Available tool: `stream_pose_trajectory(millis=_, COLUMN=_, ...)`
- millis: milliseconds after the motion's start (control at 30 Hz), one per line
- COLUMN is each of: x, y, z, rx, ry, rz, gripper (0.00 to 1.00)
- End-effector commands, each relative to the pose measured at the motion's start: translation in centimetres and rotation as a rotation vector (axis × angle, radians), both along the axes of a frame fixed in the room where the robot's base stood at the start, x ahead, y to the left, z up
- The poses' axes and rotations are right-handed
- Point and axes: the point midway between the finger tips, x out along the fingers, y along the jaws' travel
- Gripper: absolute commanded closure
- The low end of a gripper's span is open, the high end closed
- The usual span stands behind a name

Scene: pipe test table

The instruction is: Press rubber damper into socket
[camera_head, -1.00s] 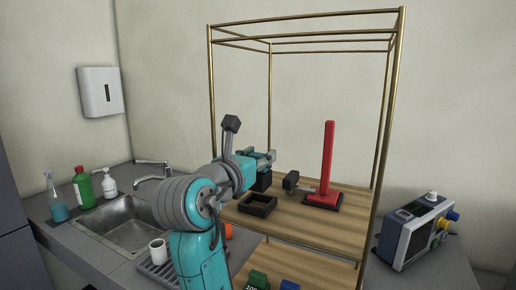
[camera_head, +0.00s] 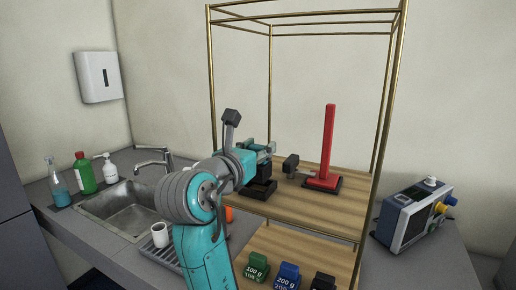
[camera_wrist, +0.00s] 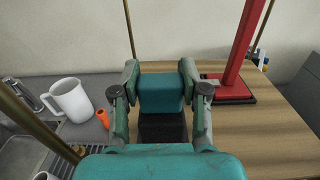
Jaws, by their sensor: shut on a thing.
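The rubber damper looks like a dark block (camera_head: 261,171) below the fingers. In the wrist view a teal block (camera_wrist: 161,93) sits between the fingertips with a black part (camera_wrist: 162,127) under it. My gripper (camera_head: 264,150) is shut on the teal block, with a finger on each side in the wrist view (camera_wrist: 161,95). The socket, a low black square frame (camera_head: 256,192), lies on the upper wooden shelf. The dark block is over or at the socket's far part. I cannot tell whether it is inside.
A red post (camera_head: 327,145) on a dark base stands to the right, with a dark side piece (camera_head: 291,166) near the gripper. Brass uprights (camera_head: 386,110) frame the shelf. Weights (camera_head: 288,275) stand on the lower shelf. A white mug (camera_wrist: 71,100) is at left in the wrist view.

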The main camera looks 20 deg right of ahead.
Motion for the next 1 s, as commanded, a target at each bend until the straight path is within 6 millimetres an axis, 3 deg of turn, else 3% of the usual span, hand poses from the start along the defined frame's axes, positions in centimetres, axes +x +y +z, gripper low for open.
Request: stream_pose_trajectory(millis=1000, x=0.0, y=0.0, z=-2.0, rx=-0.001, ry=-0.001, rz=0.000, gripper=1.00)
